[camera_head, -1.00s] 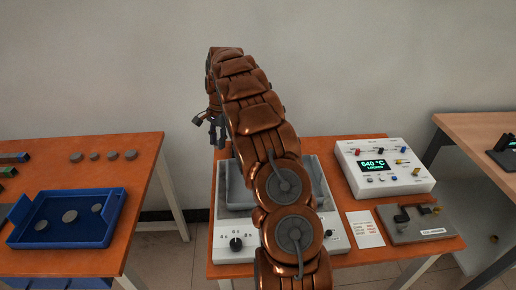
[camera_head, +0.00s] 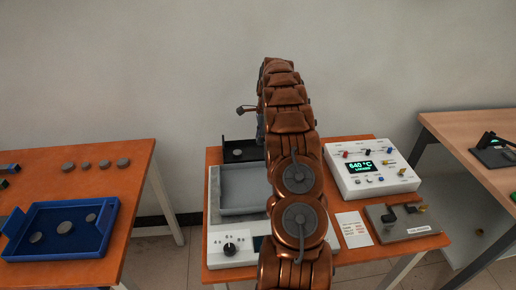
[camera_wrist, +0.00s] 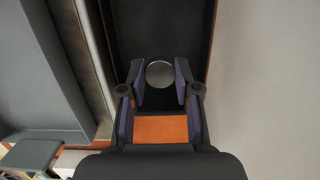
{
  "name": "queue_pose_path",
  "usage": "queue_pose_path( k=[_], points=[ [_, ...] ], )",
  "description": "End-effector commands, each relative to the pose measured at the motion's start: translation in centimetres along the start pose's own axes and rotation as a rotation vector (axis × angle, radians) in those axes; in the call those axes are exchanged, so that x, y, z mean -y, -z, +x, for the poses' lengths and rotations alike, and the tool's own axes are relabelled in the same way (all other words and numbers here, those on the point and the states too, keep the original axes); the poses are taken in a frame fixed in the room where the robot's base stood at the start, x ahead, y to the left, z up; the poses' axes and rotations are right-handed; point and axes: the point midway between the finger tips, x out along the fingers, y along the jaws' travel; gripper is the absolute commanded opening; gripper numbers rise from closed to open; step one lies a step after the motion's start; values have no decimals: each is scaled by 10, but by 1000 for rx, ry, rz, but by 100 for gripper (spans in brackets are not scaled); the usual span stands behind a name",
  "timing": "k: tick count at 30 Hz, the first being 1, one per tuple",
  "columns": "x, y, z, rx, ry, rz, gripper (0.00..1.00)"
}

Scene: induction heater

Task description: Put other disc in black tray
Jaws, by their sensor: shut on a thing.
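The round grey metal disc (camera_wrist: 159,74) shows between my fingertips in the wrist view. My gripper (camera_wrist: 160,82) is shut on it, with one purple-lined finger on each side. The black tray (camera_wrist: 165,25) fills the top middle of that view, behind the disc; the disc appears over its near part. I cannot tell the height between them. In the head view the black tray (camera_head: 238,150) stands at the table's back, partly hidden by my arm. My gripper is mostly hidden behind my arm there.
A heater with a grey basin (camera_head: 243,188) stands in front of the black tray. A white control box (camera_head: 371,168) and a grey plate with fittings (camera_head: 404,226) stand right. On the left table, a blue tray (camera_head: 72,249) holds three discs; several more discs (camera_head: 104,163) lie behind it.

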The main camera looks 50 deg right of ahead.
Motion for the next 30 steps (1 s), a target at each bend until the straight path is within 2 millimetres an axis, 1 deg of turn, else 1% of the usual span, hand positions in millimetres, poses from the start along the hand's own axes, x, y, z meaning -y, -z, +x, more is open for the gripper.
queue_pose_path(
  k=[3, 8, 15, 27, 28, 30],
  points=[
    [-2, 3, 16, 1, -5, 2, 0],
    [-1, 5, 27, 0, -2, 0, 0],
    [-2, 8, 56, 2, -5, 0, 0],
    [-1, 9, 62, 1, -1, -1, 0],
    [-1, 9, 61, 1, -1, -1, 34],
    [-1, 9, 61, 1, -1, -1, 41]
  ],
)
